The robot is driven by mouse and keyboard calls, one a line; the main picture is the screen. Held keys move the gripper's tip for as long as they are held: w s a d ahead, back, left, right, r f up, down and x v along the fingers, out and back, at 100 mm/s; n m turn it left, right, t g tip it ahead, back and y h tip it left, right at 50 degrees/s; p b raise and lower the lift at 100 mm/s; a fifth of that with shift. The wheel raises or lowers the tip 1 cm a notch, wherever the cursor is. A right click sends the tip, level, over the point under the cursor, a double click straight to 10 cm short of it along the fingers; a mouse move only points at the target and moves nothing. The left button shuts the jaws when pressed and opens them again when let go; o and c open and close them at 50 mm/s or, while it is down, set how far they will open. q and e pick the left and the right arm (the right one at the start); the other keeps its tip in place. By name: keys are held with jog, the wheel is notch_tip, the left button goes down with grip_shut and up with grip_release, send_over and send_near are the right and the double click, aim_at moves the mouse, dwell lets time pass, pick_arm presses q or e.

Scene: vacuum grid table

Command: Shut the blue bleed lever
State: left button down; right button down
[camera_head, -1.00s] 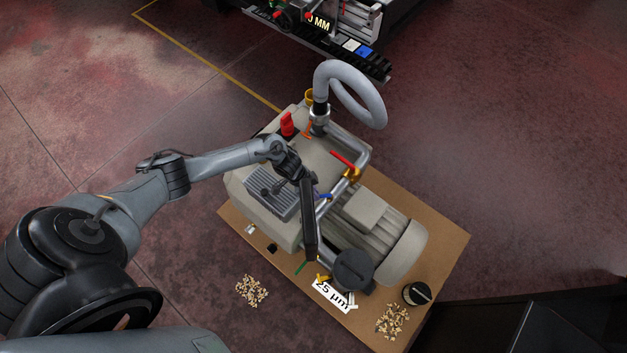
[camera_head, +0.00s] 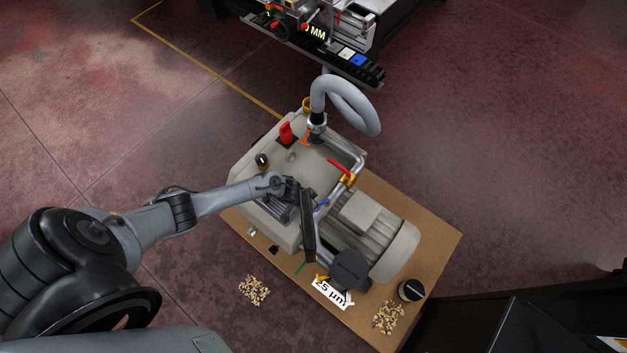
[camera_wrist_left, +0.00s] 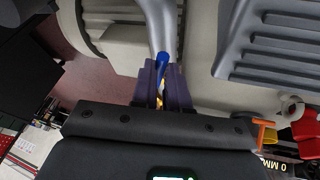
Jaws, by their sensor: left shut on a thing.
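The blue bleed lever (camera_head: 323,203) is a small blue handle on the metal pipe of the beige vacuum pump (camera_head: 265,160). My left gripper (camera_head: 317,205) reaches it from the left, with its dark body covering part of the pump's side. In the left wrist view the lever (camera_wrist_left: 162,58) stands between the two purple-grey fingers (camera_wrist_left: 160,82), which are shut on it in front of the grey pipe (camera_wrist_left: 160,22). The valve body under the lever is mostly hidden. My right gripper is not in view.
A red lever (camera_head: 340,165) sits higher on the same pipe, and a red knob (camera_head: 286,132) stands on the pump. A grey hose (camera_head: 350,98) loops above.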

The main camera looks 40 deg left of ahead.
pick_arm(q)
jog(key=c, duration=1.1)
grip_release()
jog(key=shift+r, duration=0.1)
jog(key=p+v, duration=0.3)
jog(key=v, duration=0.7)
jog(key=shift+s+a+r, duration=0.1)
jog(key=shift+s+r, duration=0.1)
jog(key=shift+r, duration=0.05)
